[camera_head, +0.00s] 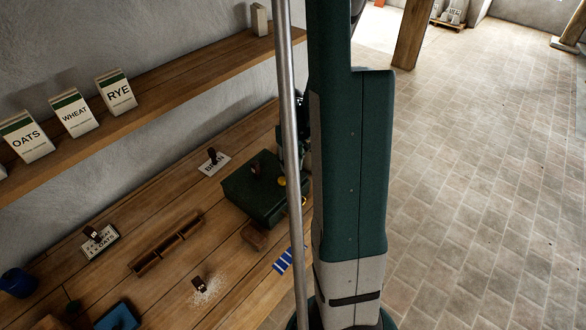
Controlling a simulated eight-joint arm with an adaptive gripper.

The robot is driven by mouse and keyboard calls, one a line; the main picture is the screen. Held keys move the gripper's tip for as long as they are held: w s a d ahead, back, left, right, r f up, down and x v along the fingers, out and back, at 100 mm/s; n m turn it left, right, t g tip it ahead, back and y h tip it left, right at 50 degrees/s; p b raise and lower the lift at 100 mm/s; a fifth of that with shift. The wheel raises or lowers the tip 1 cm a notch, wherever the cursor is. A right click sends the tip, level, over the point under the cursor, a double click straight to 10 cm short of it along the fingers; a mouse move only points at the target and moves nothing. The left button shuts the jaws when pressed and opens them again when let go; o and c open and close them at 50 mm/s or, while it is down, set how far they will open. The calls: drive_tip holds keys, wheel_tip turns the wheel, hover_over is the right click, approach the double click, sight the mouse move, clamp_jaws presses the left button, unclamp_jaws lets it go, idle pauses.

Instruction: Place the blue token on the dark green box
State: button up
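The dark green box (245,195) stands on the wooden bench, just left of my upright column, which hides its right side. A small dark brown object (256,168) is on its top, and a small yellow round piece (281,181) shows near its right edge. I cannot make out a blue token. My gripper is not recognisable; dark parts show between the metal pole and my column, but I cannot tell what they are.
The bench (222,262) also holds a slotted wooden rack (166,245), a blue-striped cloth (289,259), a blue tray (118,317), a blue cup (18,283) and small cards. A shelf (175,80) with labelled bags hangs above. Open tiled floor (480,170) lies right.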

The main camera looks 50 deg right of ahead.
wheel_tip(320, 180, up, 11)
idle(0.8)
idle(0.5)
drive_tip(key=w+a+r+t, duration=0.1)
drive_tip(key=a+r, duration=0.3)
drive_tip(key=a, duration=0.3)
drive_tip(key=a+r+n+t+h, duration=0.1)
drive_tip(key=a+r, duration=0.3)
drive_tip(key=a, duration=0.3)
drive_tip(key=w+a+r+t, duration=0.1)
drive_tip(key=a+r, duration=0.3)
drive_tip(key=a, duration=0.3)
drive_tip(key=s+a+r+n+t, duration=0.1)
drive_tip(key=s+a, duration=0.3)
drive_tip(key=a, duration=0.6)
drive_tip(key=s+a+r+n+t+y, duration=0.1)
drive_tip(key=s+a+r+t, duration=0.2)
drive_tip(key=a, duration=0.7)
drive_tip(key=shift+s+r, duration=0.4)
drive_tip(key=shift+r, duration=0.2)
